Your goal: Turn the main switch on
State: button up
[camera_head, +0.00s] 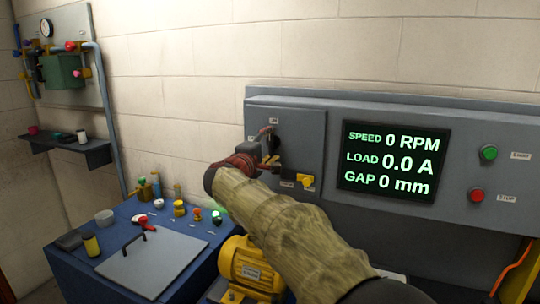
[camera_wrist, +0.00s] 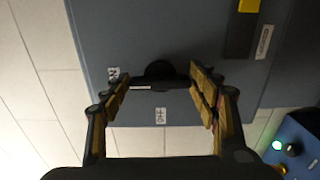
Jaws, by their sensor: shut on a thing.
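The main switch is a black rotary knob with a bar handle (camera_wrist: 160,83) on a grey cabinet panel (camera_head: 310,128). In the wrist view the bar lies across the picture, toward the small label at its left. A second small label sits below it; I cannot read either surely. My gripper (camera_wrist: 160,92) has a yellow-padded finger at each end of the bar and is shut on it. In the head view the dark knob (camera_head: 277,138) shows just beyond my gripper (camera_head: 264,150), partly hidden by the fingers.
A yellow switch (camera_head: 305,181) sits lower right of the knob on the same panel. A display (camera_head: 392,163) reads 0 RPM, 0.0 A, 0 mm. Green (camera_head: 488,153) and red (camera_head: 477,195) buttons are at right. A blue bench (camera_head: 75,262) and yellow motor (camera_head: 245,266) stand below.

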jog(key=shift+f, duration=0.1)
dwell(0.3)
jog(key=o, duration=1.1)
jog(key=shift+o, duration=0.3)
jog(key=v, duration=1.2)
